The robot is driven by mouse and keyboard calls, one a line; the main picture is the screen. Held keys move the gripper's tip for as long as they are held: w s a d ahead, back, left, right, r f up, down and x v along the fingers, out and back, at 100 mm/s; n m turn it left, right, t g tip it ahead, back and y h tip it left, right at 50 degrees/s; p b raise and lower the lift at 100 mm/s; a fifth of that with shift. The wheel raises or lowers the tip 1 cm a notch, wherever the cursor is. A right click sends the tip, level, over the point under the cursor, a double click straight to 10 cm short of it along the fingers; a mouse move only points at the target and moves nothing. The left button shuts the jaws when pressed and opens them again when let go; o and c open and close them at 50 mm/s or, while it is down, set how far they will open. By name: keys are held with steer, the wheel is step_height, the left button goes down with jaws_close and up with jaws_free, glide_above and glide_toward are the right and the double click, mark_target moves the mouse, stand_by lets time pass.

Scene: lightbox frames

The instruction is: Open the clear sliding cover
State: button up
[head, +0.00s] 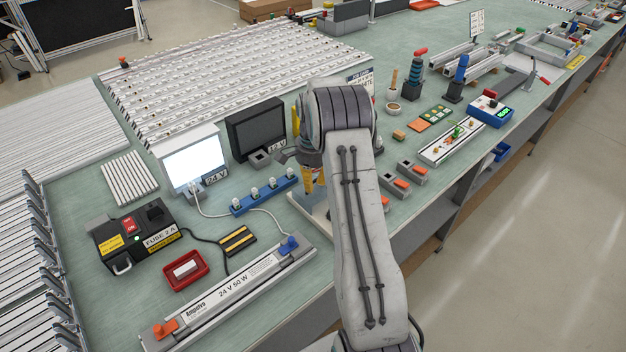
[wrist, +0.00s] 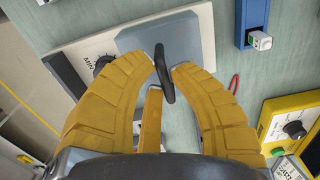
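A flat grey-blue panel with a black bar handle (wrist: 165,75) shows in the wrist view; it looks like the sliding cover (wrist: 190,35), lying over a white device (wrist: 85,48) with a black knob marked MIN. My gripper (wrist: 167,66) has its yellow fingers on both sides of the handle, very close to it. I cannot tell whether they press on it. Another yellow finger part stands below the handle. In the head view my arm hides most of the gripper and the cover; only a pale edge of the device (head: 304,209) shows.
A blue strip (head: 265,195) with several white plugs stands left of my arm, near a dark 12 V box (head: 255,128) and a lit 24 V panel (head: 193,160). A yellow box with a knob (wrist: 292,125) is at the wrist view's right. Small grey-and-orange blocks (head: 403,181) lie right of my arm.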

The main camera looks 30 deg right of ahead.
steer(key=o, duration=0.4)
steer(key=shift+w+r, duration=0.1)
steer(key=shift+r, duration=0.1)
steer(key=shift+o, duration=0.2)
step_height(320, 180, up, 12)
stand_by(0.3)
stand_by(0.6)
